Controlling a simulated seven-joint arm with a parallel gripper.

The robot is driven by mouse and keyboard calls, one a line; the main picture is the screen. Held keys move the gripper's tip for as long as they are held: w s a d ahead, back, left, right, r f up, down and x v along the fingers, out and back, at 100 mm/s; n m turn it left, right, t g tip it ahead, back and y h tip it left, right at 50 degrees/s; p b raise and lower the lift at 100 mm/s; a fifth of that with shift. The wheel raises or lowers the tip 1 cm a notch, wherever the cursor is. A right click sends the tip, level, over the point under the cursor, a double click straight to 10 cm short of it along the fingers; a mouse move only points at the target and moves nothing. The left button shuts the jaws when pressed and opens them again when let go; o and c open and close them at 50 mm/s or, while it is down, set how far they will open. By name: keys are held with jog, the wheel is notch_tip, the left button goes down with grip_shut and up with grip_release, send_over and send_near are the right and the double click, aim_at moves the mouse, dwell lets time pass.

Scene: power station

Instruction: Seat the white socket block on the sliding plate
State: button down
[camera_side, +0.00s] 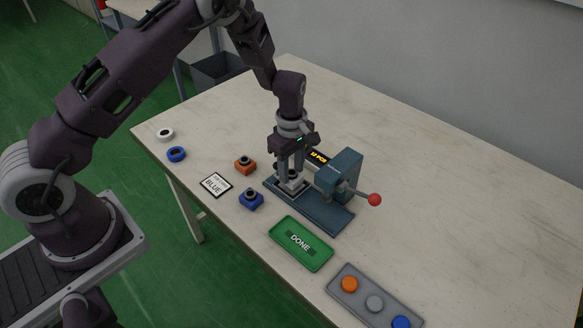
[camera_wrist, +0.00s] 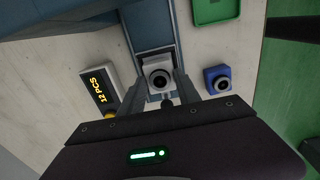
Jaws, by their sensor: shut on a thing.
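The white socket block (camera_wrist: 157,77), with a dark round hole in its top, sits between my fingers in the wrist view. In the side view the white block (camera_side: 292,186) is low over the left end of the blue press base (camera_side: 325,214). My gripper (camera_side: 291,178) points straight down and is shut on the block; it also shows in the wrist view (camera_wrist: 158,88). A dark-edged plate (camera_wrist: 154,54) shows just beyond the block, which looks level and in line with it. The fingers hide the block's underside, so I cannot tell whether it touches the plate.
The blue press head (camera_side: 340,177) with a red-knobbed lever (camera_side: 374,199) stands close right of my gripper. An orange block (camera_side: 245,165), a blue block (camera_side: 251,199), a BLUE card (camera_side: 215,185), a green DONE tray (camera_side: 300,243) and a button panel (camera_side: 374,303) lie nearby.

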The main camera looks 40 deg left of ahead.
jog(key=shift+f, duration=0.65)
jog(key=c, duration=0.8)
grip_release()
jog(key=shift+o, duration=0.2)
jog(key=s+d+r+m+t+h, duration=0.1)
jog(key=s+r+m, duration=0.25)
jog(key=r, duration=0.95)
jog(key=s+d+r+m+t, duration=0.1)
jog(key=s+r+m, duration=0.25)
jog(key=r, duration=0.85)
jog(key=s+r+m+t, duration=0.1)
jog(key=s+r+m, duration=0.1)
jog(key=s, duration=0.5)
jog(key=s+a+r+m+t, duration=0.1)
jog(key=s+r+m, duration=0.2)
jog(key=s+m, duration=0.2)
jog(key=s+a+r+m+t+y, duration=0.1)
jog(key=s+r+m, duration=0.2)
jog(key=s, duration=0.7)
jog(key=shift+s+m+t, duration=0.2)
jog(key=shift+m+t, duration=0.1)
jog(key=shift+m, duration=0.2)
